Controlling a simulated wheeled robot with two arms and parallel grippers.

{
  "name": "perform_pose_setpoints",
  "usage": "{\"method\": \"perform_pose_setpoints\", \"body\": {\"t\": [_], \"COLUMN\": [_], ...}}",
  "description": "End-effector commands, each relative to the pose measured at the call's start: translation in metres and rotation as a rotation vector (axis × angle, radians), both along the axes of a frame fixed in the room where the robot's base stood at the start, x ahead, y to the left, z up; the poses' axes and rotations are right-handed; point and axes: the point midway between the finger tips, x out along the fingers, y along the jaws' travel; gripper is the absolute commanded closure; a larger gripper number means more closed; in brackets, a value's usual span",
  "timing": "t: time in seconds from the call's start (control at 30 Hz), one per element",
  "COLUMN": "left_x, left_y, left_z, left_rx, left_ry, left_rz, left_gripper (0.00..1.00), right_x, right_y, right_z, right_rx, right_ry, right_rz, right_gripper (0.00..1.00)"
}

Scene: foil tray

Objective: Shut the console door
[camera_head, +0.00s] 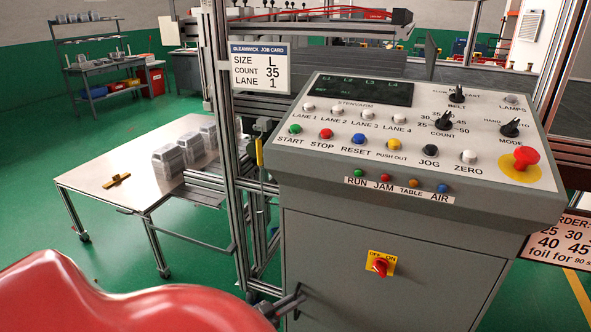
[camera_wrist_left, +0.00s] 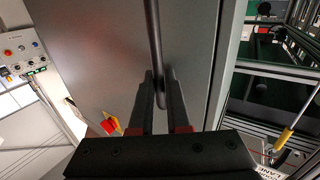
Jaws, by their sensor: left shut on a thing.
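The grey console (camera_head: 420,204) stands at centre right in the head view, its sloping panel full of buttons on top. Its door (camera_head: 330,250) is the flat grey front with a red switch (camera_head: 380,265) on a yellow plate; the door also fills the middle of the left wrist view (camera_wrist_left: 100,60). The door looks roughly in line with the cabinet front; I cannot tell whether it is fully flush. My left gripper (camera_head: 299,301) is at the door's lower left edge. In the left wrist view its fingers (camera_wrist_left: 160,92) are shut on the dark bar handle (camera_wrist_left: 153,40).
An aluminium frame (camera_head: 228,150) stands close left of the console. A table (camera_head: 100,183) with grey stacks is further left. Green floor is open at the left.

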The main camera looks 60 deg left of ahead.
Motion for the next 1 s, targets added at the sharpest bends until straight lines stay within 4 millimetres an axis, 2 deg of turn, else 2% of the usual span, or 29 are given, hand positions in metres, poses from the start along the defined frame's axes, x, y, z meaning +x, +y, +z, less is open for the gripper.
{"method": "perform_pose_setpoints", "body": {"t": [0.07, 0.1, 0.17, 0.33, 0.43, 0.57, 0.8, 1.0], "left_x": [0.004, 0.004, 0.004, 0.003, -0.006, -0.033, -0.1, -0.146], "left_y": [0.004, 0.004, 0.004, 0.004, 0.005, 0.004, 0.001, -0.002], "left_z": [0.006, 0.006, 0.007, 0.007, 0.007, 0.005, 0.002, 0.002], "left_rx": [0.003, 0.003, 0.003, 0.005, 0.007, 0.006, 0.004, 0.004], "left_ry": [-0.01, -0.011, -0.012, -0.012, -0.011, -0.006, 0.0, -0.001], "left_rz": [0.009, 0.009, 0.009, 0.009, 0.009, 0.012, 0.009, 0.005], "left_gripper": [1.0, 0.83, 0.73, 0.73, 0.73, 0.73, 0.73, 0.73], "right_x": [0.0, 0.0, 0.0, 0.0, 0.0, 0.0, 0.0, 0.0], "right_y": [0.0, 0.0, 0.0, 0.0, 0.0, 0.0, 0.0, 0.0], "right_z": [0.0, 0.0, 0.0, 0.0, 0.0, 0.0, -0.004, -0.007], "right_rx": [0.0, 0.0, 0.0, 0.0, 0.0, 0.0, 0.0, 0.0], "right_ry": [0.0, 0.0, 0.0, 0.0, 0.0, 0.0, 0.0, 0.0], "right_rz": [0.0, 0.0, 0.0, 0.0, 0.0, 0.0, 0.0, 0.0], "right_gripper": [0.73, 0.73, 0.73, 0.73, 0.73, 0.73, 0.73, 0.73]}}
